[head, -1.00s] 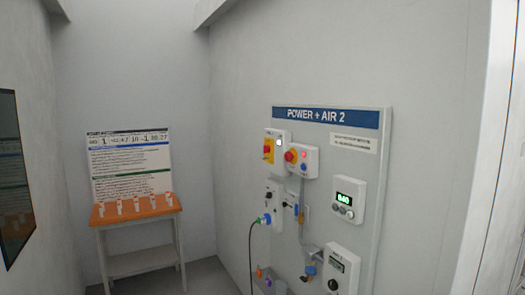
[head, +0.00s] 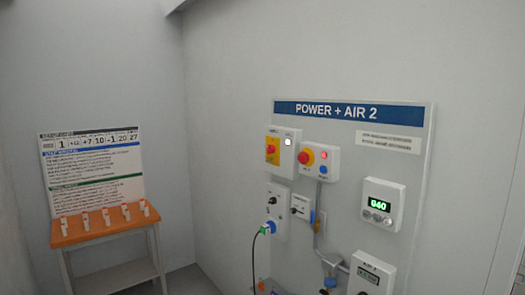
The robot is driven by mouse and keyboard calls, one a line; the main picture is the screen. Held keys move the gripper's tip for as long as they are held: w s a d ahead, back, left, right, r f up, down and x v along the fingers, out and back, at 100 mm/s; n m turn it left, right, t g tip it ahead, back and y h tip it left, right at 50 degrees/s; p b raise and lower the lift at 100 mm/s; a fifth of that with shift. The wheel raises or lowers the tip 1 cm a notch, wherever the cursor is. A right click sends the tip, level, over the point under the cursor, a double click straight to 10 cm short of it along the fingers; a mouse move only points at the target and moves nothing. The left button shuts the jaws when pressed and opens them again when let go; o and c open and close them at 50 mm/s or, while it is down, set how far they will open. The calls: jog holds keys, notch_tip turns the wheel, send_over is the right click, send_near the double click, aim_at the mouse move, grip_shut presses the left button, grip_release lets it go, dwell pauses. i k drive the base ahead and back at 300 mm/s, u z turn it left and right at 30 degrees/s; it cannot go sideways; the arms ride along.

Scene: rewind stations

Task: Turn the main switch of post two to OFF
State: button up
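The POWER + AIR 2 panel (head: 414,165) hangs on the right wall. Its main switch (head: 272,150) is a red rotary handle on a yellow plate, at the upper left of the board. A white lamp (head: 288,141) is lit beside it. The switch's markings are too small to read, so its position cannot be told. My gripper is not in view.
An orange-topped table (head: 105,229) with several small white and orange items stands at the left. A printed board (head: 92,165) rises behind it. A black cable with a green and blue plug (head: 267,229) hangs from the panel. A green display (head: 380,206) reads 040.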

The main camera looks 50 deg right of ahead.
aim_at(271, 149)
jog(key=z, duration=0.1)
jog(key=i, duration=1.25)
